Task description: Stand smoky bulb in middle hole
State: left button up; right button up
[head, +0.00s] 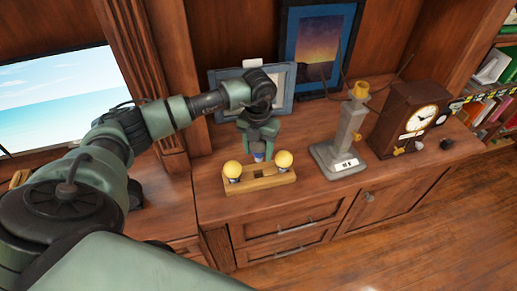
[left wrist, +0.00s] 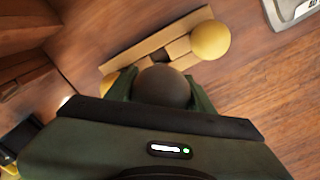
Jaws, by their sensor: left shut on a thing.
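The smoky bulb (left wrist: 163,86) is a dark round globe between the fingers of my left gripper (head: 260,148). The gripper is shut on it and points down from above. In the head view the bulb is mostly hidden by the fingers; a small bluish part shows below them. The wooden holder (head: 262,184) lies on the cabinet top just under and in front of the gripper. A yellow bulb (head: 232,170) stands at its left end and another yellow bulb (head: 284,159) at its right end. A dark square opening (left wrist: 160,55) shows between them. My right gripper is not in view.
A grey stand with a yellow top (head: 347,135) is right of the holder. A wooden clock (head: 410,118) stands further right. Picture frames (head: 318,50) lean behind. The cabinet top (head: 210,195) is clear around the holder's left and front.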

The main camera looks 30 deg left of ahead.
aim_at(258, 168)
pick_arm(q)
jog(key=shift+f+b, duration=2.25)
jog(key=shift+f, duration=1.2)
jog(key=shift+f, duration=0.1)
jog(key=shift+f+b, duration=1.15)
jog(key=o, duration=1)
jog(key=shift+r+p, duration=4.2)
jog(key=shift+r, duration=1.85)
